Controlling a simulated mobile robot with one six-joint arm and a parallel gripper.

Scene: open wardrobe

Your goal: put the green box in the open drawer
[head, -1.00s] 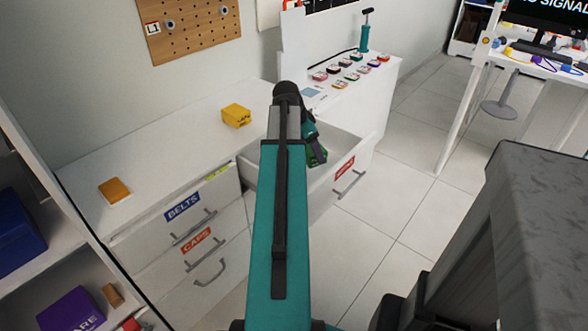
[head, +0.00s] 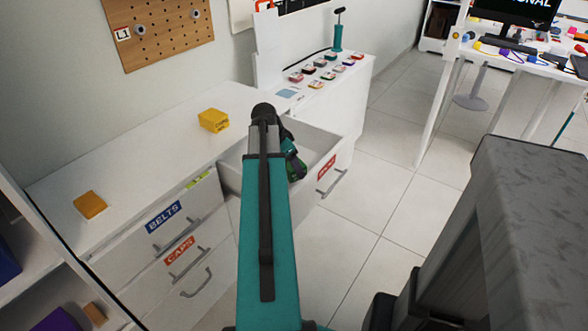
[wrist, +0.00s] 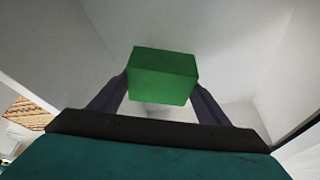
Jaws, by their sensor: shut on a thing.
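The green box (wrist: 163,75) is between the two dark fingers of my gripper (wrist: 160,95) in the wrist view, with pale drawer walls around it. In the head view my gripper (head: 290,160) hangs over the open drawer (head: 322,152), within its outline. My teal arm hides part of the drawer and most of the box. The drawer is pulled out and has a red label and a handle on its front. I cannot tell whether the box touches the drawer floor.
A yellow box (head: 213,120) and an orange box (head: 90,205) lie on the white cabinet top (head: 140,150). Shut drawers labelled BELTS (head: 164,217) and CAPS (head: 179,251) are left of my arm. The tiled floor (head: 400,190) to the right is clear.

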